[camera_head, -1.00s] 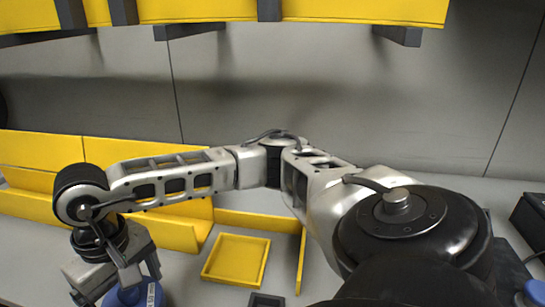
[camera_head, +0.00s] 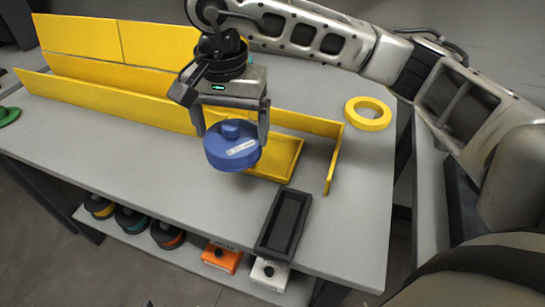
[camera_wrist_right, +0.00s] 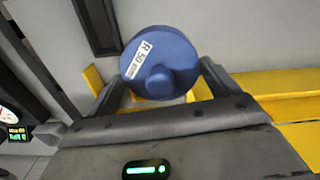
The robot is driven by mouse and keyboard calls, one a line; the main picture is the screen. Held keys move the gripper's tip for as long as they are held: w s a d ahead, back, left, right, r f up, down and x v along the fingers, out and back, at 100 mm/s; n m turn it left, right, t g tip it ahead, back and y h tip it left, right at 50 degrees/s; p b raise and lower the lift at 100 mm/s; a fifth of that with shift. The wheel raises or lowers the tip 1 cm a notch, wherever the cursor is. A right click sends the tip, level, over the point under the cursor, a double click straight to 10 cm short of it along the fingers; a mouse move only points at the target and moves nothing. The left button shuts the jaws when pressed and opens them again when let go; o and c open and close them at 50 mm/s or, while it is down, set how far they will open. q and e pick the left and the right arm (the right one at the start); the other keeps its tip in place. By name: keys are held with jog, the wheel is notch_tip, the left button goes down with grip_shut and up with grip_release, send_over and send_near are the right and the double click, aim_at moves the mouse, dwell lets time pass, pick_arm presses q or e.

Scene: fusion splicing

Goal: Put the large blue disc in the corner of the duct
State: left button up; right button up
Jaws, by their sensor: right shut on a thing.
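The large blue disc (camera_head: 224,155) has a raised knob and a white label; in the right wrist view the label on the disc (camera_wrist_right: 172,73) reads "R 50". My right gripper (camera_head: 232,130) is shut on the disc and holds it over the grey table. The gripper's fingers (camera_wrist_right: 165,90) flank the disc in the wrist view. The yellow duct (camera_head: 110,97) is a long trough with a tall back wall, running along the table to the left. Its right part is hidden behind my gripper and the disc. My left gripper is not in view.
A yellow tray (camera_head: 287,160) lies behind the disc, beside a thin yellow wall (camera_head: 334,160). A black tray (camera_head: 284,222) sits near the table's front edge. A yellow ring (camera_head: 368,114) lies at the right. A green object (camera_head: 8,115) is at far left. A shelf below holds spools and boxes.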

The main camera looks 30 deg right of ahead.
jog(key=a+r+m, duration=0.1)
jog(key=m, duration=0.1)
jog(key=a+r+m+b, duration=0.1)
jog(key=m, duration=0.1)
jog(key=w+a+r+m, duration=0.1)
jog(key=m, duration=0.1)
jog(key=shift+a+r, duration=0.15)
jog(key=shift+a, duration=0.25)
jog(key=w+d+f, duration=0.1)
jog(key=d+f, duration=0.2)
jog(key=d, duration=0.1)
jog(key=w+d+f, duration=0.1)
jog(key=d+f, duration=0.2)
jog(key=d, duration=0.1)
jog(key=w+d+f, duration=0.1)
jog(key=d+f, duration=0.2)
jog(key=d, duration=0.2)
jog(key=shift+w+f, duration=0.1)
jog(key=shift+w, duration=0.15)
jog(key=shift+d+f, duration=0.15)
jog(key=shift+f, duration=1.65)
jog(key=shift+f, duration=0.1)
